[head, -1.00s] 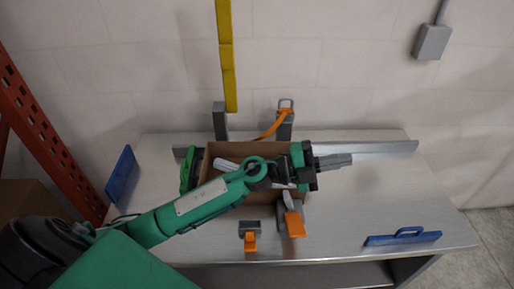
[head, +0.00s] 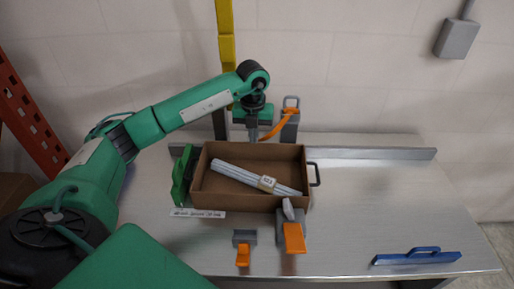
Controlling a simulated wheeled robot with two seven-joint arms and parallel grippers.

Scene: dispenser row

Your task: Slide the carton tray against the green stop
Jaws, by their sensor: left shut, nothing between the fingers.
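The brown carton tray (head: 232,197) sits on the metal table, with several pale rods with a white tag (head: 267,183) lying in it. It has a dark handle (head: 317,175) on its right side. The green stop (head: 182,176) stands at the tray's left end; the two look very close, and I cannot tell whether they touch. My left gripper (head: 252,136) points down at the tray's back edge, shut and empty; its tips are small here, and I cannot tell whether they touch the tray. My right gripper is not in view.
A metal rail (head: 375,153) runs along the table's back. An orange-levered clamp (head: 289,122) stands behind the tray, and two more (head: 293,236) (head: 243,252) stand in front. A blue handled bar (head: 417,257) lies front right.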

